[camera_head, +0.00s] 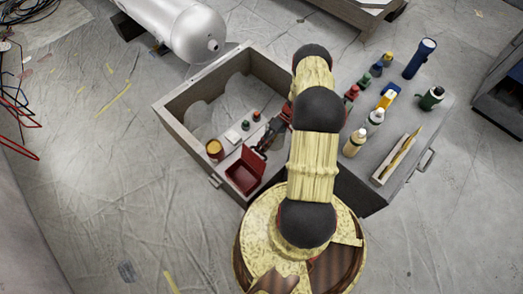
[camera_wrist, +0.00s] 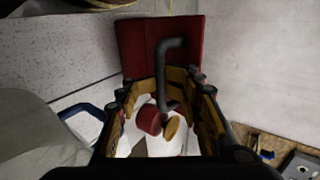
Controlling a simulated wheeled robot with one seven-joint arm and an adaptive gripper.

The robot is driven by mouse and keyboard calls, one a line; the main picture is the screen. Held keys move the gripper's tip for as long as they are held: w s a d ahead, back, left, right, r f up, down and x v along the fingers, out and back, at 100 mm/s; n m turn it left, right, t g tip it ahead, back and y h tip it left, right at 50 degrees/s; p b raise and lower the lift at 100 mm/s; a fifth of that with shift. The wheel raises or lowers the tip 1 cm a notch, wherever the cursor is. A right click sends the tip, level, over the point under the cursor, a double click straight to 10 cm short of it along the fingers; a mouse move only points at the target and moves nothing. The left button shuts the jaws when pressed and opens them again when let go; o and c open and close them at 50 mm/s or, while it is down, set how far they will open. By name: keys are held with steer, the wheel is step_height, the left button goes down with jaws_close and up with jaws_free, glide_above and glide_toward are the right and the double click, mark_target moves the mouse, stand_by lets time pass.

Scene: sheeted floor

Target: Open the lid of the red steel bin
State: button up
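The red steel bin (camera_head: 241,181) sits at the front corner of the grey open-topped box. Its lid (camera_head: 253,158) stands raised, and the bin's dark red inside shows from above. In the wrist view the red lid (camera_wrist: 135,42) fills the upper middle, with a dark bent handle (camera_wrist: 160,70) on its face. My gripper (camera_head: 264,146) is right beside the lid in the head view. In the wrist view my gripper (camera_wrist: 163,92) has its fingers apart, with the lower part of the handle showing between them. I cannot tell whether a finger touches the handle.
A yellow-topped red can (camera_head: 214,148) and small items stand left of the bin. The grey box wall (camera_head: 178,125) surrounds them. A grey cabinet top (camera_head: 405,125) with bottles and a tray (camera_head: 381,181) lies right of my arm. A white tank (camera_head: 185,28) lies behind.

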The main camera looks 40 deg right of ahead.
steer(key=shift+d+f, duration=0.45)
steer(key=shift+d, duration=0.4)
steer(key=shift+d+f, duration=0.45)
steer(key=shift+d, duration=0.4)
steer(key=shift+o, duration=0.7)
steer(key=shift+d+f, duration=0.2)
steer(key=shift+d, duration=0.35)
steer(key=shift+d+f, duration=0.15)
steer(key=shift+d, duration=0.15)
steer(key=shift+c, duration=0.7)
steer(key=shift+w+d+f, duration=0.1)
steer(key=shift+d+f, duration=0.2)
steer(key=shift+d, duration=0.45)
steer(key=shift+d+f, duration=0.25)
steer(key=shift+d, duration=0.5)
steer(key=v, duration=1.2)
steer(key=shift+c, duration=0.2)
